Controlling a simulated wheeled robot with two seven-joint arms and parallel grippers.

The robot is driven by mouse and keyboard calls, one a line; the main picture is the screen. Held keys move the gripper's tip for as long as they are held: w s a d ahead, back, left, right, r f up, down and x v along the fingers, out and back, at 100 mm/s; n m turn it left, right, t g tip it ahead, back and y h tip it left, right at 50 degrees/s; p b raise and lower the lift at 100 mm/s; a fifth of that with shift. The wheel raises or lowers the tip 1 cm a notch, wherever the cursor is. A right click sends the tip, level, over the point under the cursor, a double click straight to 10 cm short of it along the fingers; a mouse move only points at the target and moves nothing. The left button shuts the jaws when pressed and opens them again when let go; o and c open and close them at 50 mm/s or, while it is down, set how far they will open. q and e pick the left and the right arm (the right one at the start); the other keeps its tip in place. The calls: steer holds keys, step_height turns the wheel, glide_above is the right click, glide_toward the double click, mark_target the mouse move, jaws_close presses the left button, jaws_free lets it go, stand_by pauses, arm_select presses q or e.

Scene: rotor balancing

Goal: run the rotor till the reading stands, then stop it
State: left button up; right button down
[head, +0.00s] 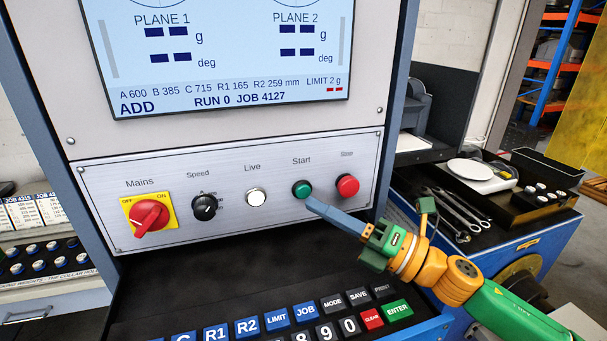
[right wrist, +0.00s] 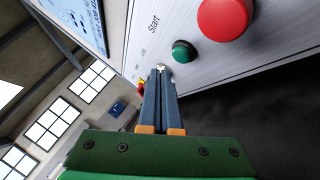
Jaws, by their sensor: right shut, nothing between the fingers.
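The green Start button (head: 302,189) and the red Stop button (head: 347,187) are on the panel of the balancing machine. The display (head: 220,55) shows dashes for grams and degrees under both planes, and reads RUN 0 JOB 4127. The Live lamp (head: 256,197) looks white. My right gripper (head: 312,204) is shut and empty, its tips just below and right of the Start button. In the right wrist view the shut fingers (right wrist: 162,72) point at the panel near the green button (right wrist: 184,53), with the red button (right wrist: 224,17) beside it. Contact cannot be told. The rotor is not visible.
The red Mains switch (head: 150,216) and the Speed knob (head: 204,207) are left on the panel. A keypad (head: 290,319) sits below. At right, a bench holds wrenches (head: 458,208), a scale (head: 482,174) and a black tray (head: 540,194).

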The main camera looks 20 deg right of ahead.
mark_target(303, 191)
steer(key=shift+w+a+f, duration=0.1)
steer(key=shift+w, duration=0.6)
steer(key=shift+w+p, duration=0.1)
steer(key=shift+p, duration=0.2)
stand_by(1.2)
steer(key=shift+w, duration=0.35)
